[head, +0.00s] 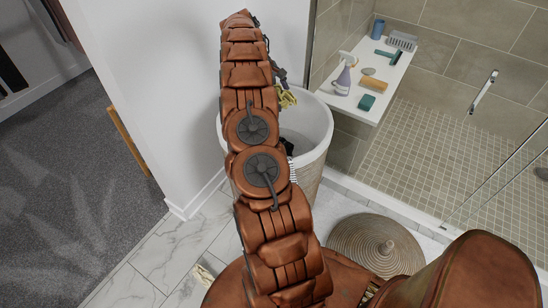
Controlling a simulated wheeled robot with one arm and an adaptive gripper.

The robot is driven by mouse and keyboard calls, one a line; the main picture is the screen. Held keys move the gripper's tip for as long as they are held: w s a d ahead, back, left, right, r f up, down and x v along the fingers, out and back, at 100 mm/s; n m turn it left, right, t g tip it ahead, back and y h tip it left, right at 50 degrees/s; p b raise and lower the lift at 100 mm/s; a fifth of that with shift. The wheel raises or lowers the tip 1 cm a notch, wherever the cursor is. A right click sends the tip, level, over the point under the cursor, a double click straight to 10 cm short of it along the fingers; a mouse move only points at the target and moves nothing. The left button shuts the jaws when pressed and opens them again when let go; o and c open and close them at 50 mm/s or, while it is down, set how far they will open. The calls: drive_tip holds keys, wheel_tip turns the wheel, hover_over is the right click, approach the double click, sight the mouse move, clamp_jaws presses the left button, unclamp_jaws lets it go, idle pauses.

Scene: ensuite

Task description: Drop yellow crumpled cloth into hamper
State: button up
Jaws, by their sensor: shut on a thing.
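The yellow crumpled cloth (287,98) hangs from my gripper (281,82), which is shut on it. My arm hides part of both. The hamper (318,118) is a round white-lined basket with its top open, standing behind my arm. In the picture the cloth overlaps the hamper's far rim; I cannot tell its exact height above the opening. Something dark (288,147) shows at the hamper's left inside, mostly hidden by my arm.
A round woven lid (376,244) lies on the marble floor in front of the hamper. A small pale yellowish thing (203,276) lies on the floor at the lower left. A shower bench (346,101) with a spray bottle (343,78) and other items stands right, beside glass. A white wall (150,90) is left.

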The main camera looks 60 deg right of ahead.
drive_tip(key=shift+f+b, duration=0.5)
drive_tip(key=shift+f, duration=1.4)
drive_tip(key=o, duration=1.2)
drive_tip(key=v, duration=1.2)
